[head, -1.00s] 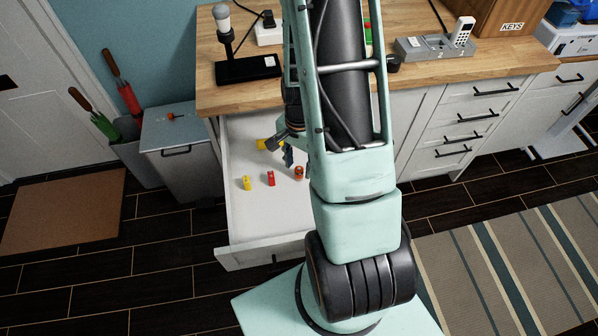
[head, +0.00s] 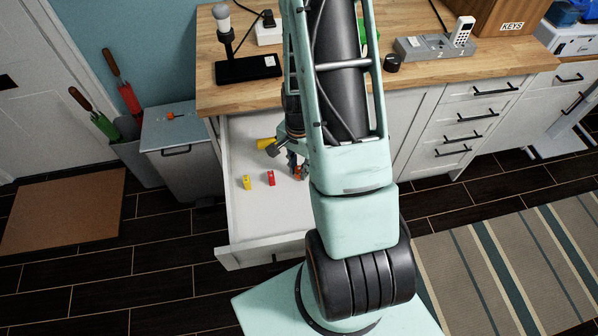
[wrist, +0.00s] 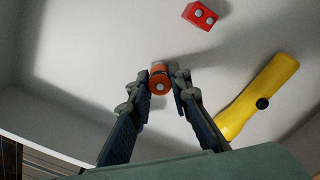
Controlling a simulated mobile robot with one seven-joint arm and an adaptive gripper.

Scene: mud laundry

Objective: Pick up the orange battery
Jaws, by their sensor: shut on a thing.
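The orange battery (wrist: 159,76) is a small upright cylinder with a silver tip, standing between the fingertips in the wrist view. My gripper (wrist: 162,84) is down in the open drawer and shut on the battery, one finger on each side. In the head view the battery (head: 297,172) shows only in part beside my gripper (head: 298,168), and my arm hides much of that area. I cannot tell whether its base touches the drawer floor.
In the open white drawer (head: 250,222) lie a red battery (head: 271,178), a yellow battery (head: 247,183) and a yellow flashlight (wrist: 257,97). The flashlight lies close to the right finger. Drawer walls surround the gripper. The wooden counter (head: 215,98) is above the drawer.

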